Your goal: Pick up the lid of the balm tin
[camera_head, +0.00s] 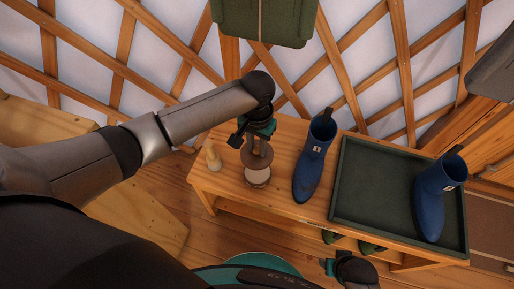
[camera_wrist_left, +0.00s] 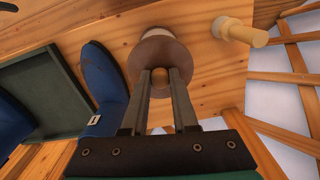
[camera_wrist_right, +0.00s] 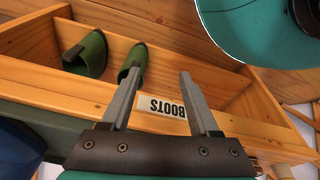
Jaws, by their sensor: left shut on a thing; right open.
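The lid of the balm tin is a brown disc (camera_head: 257,157) with a round wooden knob (camera_wrist_left: 159,84). My left gripper (camera_head: 255,137) is shut on this knob, with its two fingers (camera_wrist_left: 160,75) on either side. The balm tin (camera_head: 257,178) is a small pale round tin on the bench. Its round top shows just below the lid in the head view, and the lid looks lifted and offset from it. In the left wrist view the lid hides most of the tin (camera_wrist_left: 155,32). My right gripper (camera_wrist_right: 160,73) is open and empty, low in front of the bench.
A small pale wooden object (camera_head: 214,156) stands left of the tin on the bench (camera_head: 235,190). A blue boot (camera_head: 314,160) stands right of it. Another blue boot (camera_head: 430,200) stands in a dark green tray (camera_head: 375,190). Green footwear (camera_wrist_right: 90,52) sits on the lower shelf, near a BOOTS label (camera_wrist_right: 162,107).

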